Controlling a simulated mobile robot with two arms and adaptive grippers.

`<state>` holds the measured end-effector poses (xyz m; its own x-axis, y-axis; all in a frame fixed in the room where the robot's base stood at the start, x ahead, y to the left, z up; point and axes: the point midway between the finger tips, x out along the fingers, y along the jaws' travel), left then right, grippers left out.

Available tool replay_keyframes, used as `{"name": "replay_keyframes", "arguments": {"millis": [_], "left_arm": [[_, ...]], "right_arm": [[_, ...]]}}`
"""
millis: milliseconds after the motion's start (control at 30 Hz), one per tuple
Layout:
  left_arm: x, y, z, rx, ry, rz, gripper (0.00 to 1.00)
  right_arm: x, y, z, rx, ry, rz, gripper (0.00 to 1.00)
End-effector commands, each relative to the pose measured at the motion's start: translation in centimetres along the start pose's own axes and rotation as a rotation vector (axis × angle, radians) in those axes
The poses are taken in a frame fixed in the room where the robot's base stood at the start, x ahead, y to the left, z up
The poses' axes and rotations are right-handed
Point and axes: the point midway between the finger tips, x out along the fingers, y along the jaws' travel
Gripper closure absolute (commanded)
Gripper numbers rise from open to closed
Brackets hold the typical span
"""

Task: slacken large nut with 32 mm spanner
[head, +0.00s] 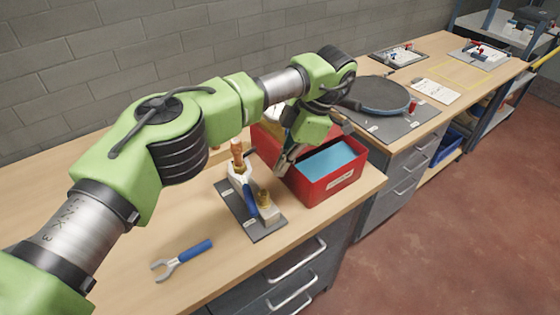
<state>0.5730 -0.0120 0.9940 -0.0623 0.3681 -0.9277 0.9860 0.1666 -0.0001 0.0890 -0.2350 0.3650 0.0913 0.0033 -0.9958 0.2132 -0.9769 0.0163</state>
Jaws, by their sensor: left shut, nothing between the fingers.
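A fixture on a dark plate (257,229) stands on the bench, with an upright copper pipe (237,153) at its back and a brass fitting (265,200) on a pale block at its front. An open-ended spanner with a blue handle (183,259) lies flat on the bench, front left. I cannot read a size on either. My left gripper (283,167) is shut and empty, pointing down between the fixture and the red box. My right gripper is out of view.
The red box (326,188) with a blue inside stands just right of the fixture, partly behind my left arm. A second bench holds a round dark disc (376,95) on a grey mat and a paper sheet (435,90). The front-left bench is clear around the spanner.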

Motion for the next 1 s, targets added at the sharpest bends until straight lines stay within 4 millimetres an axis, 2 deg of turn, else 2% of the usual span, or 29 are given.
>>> {"name": "replay_keyframes", "arguments": {"millis": [467,833,1000], "left_arm": [[-0.1,-1.8,0.3,0.002,0.000,-0.001,1.00],[-0.1,-1.9,0.3,0.000,0.000,-0.001,1.00],[-0.7,-1.9,0.1,0.000,0.000,0.000,1.00]], "right_arm": [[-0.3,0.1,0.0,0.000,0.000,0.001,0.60],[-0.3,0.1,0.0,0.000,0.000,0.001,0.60],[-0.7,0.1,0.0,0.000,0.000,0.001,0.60]]}}
